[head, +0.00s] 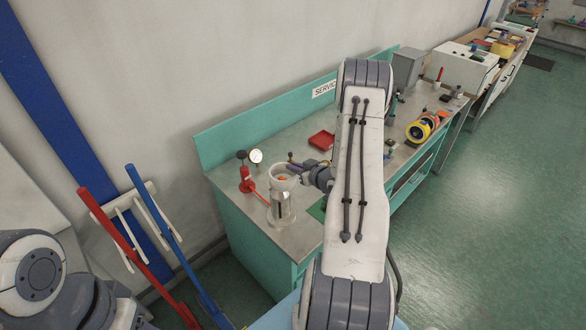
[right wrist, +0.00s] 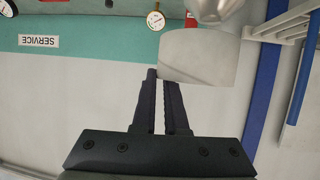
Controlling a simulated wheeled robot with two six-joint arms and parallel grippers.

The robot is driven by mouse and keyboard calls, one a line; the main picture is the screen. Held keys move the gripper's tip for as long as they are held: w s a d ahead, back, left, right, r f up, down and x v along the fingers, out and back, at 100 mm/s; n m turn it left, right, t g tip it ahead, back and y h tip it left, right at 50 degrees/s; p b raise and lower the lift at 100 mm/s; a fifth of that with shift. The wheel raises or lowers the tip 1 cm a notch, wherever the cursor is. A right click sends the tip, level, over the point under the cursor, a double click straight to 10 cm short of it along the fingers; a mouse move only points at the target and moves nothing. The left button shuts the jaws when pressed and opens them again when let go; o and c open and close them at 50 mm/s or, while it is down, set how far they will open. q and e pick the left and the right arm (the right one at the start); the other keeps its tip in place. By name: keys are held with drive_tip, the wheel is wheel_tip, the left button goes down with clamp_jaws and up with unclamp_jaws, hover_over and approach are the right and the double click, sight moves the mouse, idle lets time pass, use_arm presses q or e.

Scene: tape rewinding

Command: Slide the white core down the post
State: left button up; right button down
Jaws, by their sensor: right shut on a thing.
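The white core (head: 285,182) is a short, wide ring at the top of the upright grey metal post (head: 281,208) on the bench. Something orange shows inside its opening. My right gripper (head: 296,169) is at the core's far right rim, shut on its wall. In the right wrist view, the fingers (right wrist: 164,82) meet the edge of the white core (right wrist: 196,56), and part of the metal post (right wrist: 212,9) shows beyond it. The core's lower fit on the post is hard to see. My left arm shows at the lower left, but its gripper is out of view.
A red stand (head: 246,182) and a round gauge (head: 256,156) are close to the post's left. A red tray (head: 322,140) lies behind my right gripper. Red and blue bars stand left of the bench.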

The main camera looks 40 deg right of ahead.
drive_tip(key=c, duration=0.9)
unclamp_jaws()
drive_tip(key=shift+s, duration=0.25)
drive_tip(key=b+v, duration=0.3)
drive_tip(key=v, duration=0.7)
drive_tip(key=shift+a+b, duration=0.15)
drive_tip(key=shift+b, duration=0.25)
